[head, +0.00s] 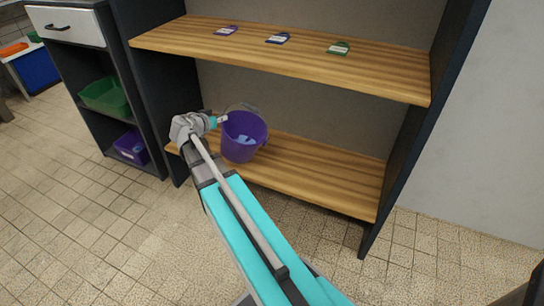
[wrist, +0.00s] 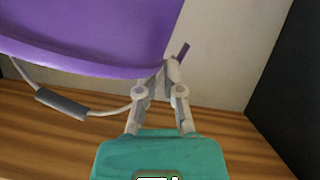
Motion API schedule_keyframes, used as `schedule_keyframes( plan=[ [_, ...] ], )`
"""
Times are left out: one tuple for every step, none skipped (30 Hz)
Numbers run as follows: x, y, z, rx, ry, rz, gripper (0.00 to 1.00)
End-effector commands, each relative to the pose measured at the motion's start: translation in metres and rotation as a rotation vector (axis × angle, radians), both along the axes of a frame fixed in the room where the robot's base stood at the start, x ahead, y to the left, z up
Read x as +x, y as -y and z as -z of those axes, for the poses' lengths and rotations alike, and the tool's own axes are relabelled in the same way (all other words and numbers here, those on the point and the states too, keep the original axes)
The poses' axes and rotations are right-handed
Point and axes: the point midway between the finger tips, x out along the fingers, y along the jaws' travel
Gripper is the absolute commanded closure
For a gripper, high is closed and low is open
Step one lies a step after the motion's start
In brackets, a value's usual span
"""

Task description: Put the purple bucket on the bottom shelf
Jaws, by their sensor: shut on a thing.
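The purple bucket (head: 240,150) is at the left part of the bottom shelf (head: 320,175), with something blue inside it. It looks upright in the head view. I cannot tell whether its base touches the wood. My gripper (head: 220,119) is at the bucket's left rim, shut on it. In the wrist view the bucket (wrist: 90,30) fills the top left, its wire handle with a grey grip (wrist: 62,103) hangs loose, and my gripper's fingers (wrist: 172,70) meet at the rim. The shelf boards (wrist: 60,145) show behind.
The upper shelf (head: 380,77) holds purple, blue and green tags and lies above the bucket. Dark side panels bound the shelf. The bottom shelf is clear right of the bucket. A dark cabinet on the left holds a green bin (head: 104,98) and a purple bin (head: 131,147).

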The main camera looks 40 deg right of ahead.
Motion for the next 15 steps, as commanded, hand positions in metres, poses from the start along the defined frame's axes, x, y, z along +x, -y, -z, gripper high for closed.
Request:
schedule_keyframes(
  plan=[
    [-0.007,0.005,-0.001,-0.014,-0.025,0.003,1.0],
    [-0.011,0.008,-0.002,-0.022,-0.042,0.004,1.0],
    [-0.016,0.012,-0.002,-0.033,-0.065,0.005,1.0],
    [-0.02,0.016,-0.003,-0.041,-0.085,0.006,1.0],
    [-0.024,0.02,-0.003,-0.049,-0.105,0.008,1.0],
    [-0.03,0.024,-0.004,-0.059,-0.131,0.011,1.0],
    [-0.034,0.027,-0.004,-0.068,-0.152,0.012,1.0],
    [-0.037,0.03,-0.004,-0.074,-0.17,0.012,1.0],
    [-0.042,0.034,-0.005,-0.083,-0.194,0.014,1.0],
    [-0.045,0.037,-0.005,-0.089,-0.212,0.015,1.0],
    [-0.048,0.039,-0.006,-0.095,-0.225,0.016,1.0],
    [-0.051,0.041,-0.006,-0.101,-0.243,0.017,1.0],
    [-0.053,0.043,-0.007,-0.104,-0.252,0.018,1.0],
    [-0.054,0.044,-0.007,-0.107,-0.26,0.017,1.0],
    [-0.056,0.045,-0.007,-0.11,-0.269,0.017,1.0]
  ],
)
